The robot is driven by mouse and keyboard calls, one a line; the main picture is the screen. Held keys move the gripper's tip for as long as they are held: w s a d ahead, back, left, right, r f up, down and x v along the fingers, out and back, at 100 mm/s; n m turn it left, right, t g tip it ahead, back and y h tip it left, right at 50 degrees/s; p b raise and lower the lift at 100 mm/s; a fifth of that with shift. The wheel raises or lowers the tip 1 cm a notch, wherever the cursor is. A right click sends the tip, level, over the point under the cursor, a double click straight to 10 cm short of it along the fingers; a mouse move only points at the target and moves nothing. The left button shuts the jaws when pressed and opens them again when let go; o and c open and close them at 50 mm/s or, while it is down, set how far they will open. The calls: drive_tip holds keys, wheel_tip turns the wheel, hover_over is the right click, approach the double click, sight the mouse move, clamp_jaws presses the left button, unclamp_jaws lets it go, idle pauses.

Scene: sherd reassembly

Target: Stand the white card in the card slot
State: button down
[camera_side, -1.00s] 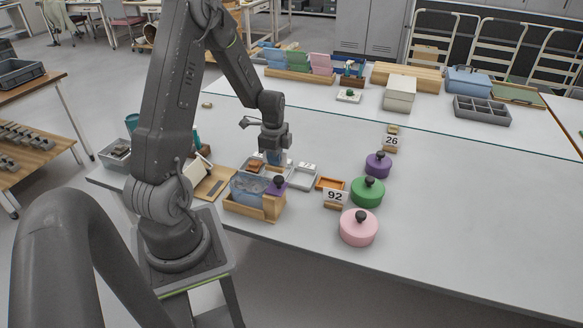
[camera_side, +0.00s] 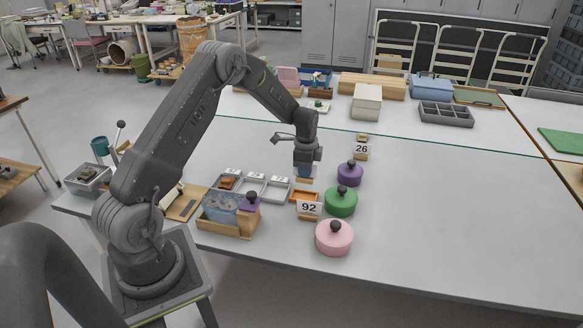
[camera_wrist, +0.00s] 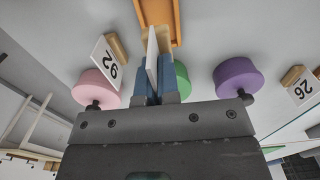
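My gripper (camera_wrist: 160,82), with blue fingers, is shut on the white card (camera_wrist: 152,52), which shows nearly edge-on in the wrist view. A small wooden block (camera_wrist: 165,42), probably the card slot, is right beside the card there. In the side view, my gripper (camera_side: 306,170) is above this wooden block (camera_side: 304,181), just behind the orange tray (camera_side: 305,196). I cannot tell whether the card touches the block or sits in its groove. The card is hard to make out in the side view.
Number cards 92 (camera_side: 309,208) and 26 (camera_side: 361,149) stand in wooden holders nearby. Pink (camera_side: 334,238), green (camera_side: 341,202) and purple (camera_side: 350,173) lidded pots stand to the right. The table's right side is clear.

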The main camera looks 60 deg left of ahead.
sight(304, 182)
drive_tip(key=shift+f, duration=2.55)
drive_tip(key=shift+f, duration=0.8)
idle(0.7)
idle(0.4)
drive_tip(key=c, duration=1.3)
unclamp_jaws()
drive_tip(key=shift+r, duration=0.1)
wheel_tip(304, 182, up, 14)
drive_tip(key=shift+f, duration=0.15)
